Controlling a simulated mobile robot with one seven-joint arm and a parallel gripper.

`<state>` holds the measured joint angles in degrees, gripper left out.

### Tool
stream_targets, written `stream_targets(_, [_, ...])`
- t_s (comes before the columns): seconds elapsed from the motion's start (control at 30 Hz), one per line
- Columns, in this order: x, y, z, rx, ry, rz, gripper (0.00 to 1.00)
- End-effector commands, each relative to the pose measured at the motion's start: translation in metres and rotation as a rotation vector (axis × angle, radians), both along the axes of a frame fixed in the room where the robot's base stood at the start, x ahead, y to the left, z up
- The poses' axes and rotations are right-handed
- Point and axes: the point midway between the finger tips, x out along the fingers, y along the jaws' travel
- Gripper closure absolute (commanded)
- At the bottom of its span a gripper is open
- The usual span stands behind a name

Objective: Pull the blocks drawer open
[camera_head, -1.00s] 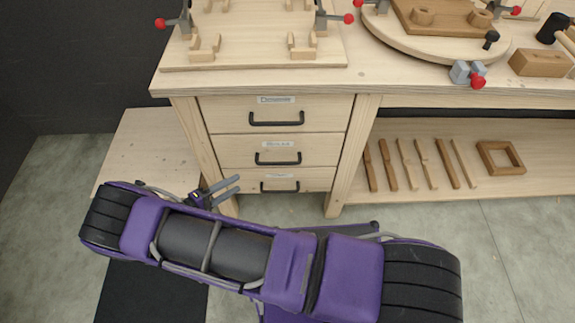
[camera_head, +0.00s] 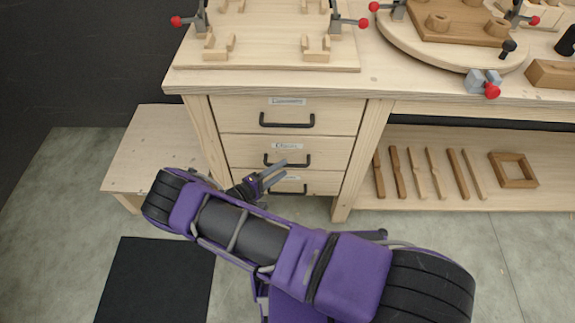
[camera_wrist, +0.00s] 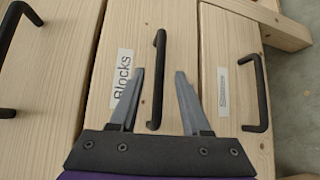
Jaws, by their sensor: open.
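The blocks drawer (camera_head: 245,152) is the middle of three shut drawers in the workbench. In the wrist view its label (camera_wrist: 121,74) reads "Blocks", beside a black bar handle (camera_wrist: 157,80). My gripper (camera_wrist: 160,72) is open, with one grey finger on each side of that handle in the picture. I cannot tell whether the fingers reach around the handle or are still short of it. In the head view my gripper (camera_head: 278,172) is in front of the drawers, near the middle handle (camera_head: 298,161), and partly covers the bottom drawer.
The top drawer (camera_head: 240,115) and bottom drawer (camera_head: 240,182) have similar black handles. A low wooden platform (camera_head: 150,150) stands left of the bench. A lower shelf (camera_head: 420,195) at right holds wooden sticks and a frame. The benchtop holds fixtures with red-knobbed clamps.

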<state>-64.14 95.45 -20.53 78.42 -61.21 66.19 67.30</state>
Motion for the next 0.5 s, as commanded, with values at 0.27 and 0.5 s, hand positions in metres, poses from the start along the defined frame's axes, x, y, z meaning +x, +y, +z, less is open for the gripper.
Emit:
stream_targets(0.27, [0.022,-0.024,-0.004,0.001,-0.001,0.000,0.53])
stream_targets(0.5, [0.025,-0.026,-0.005,0.001,-0.001,0.000,0.53])
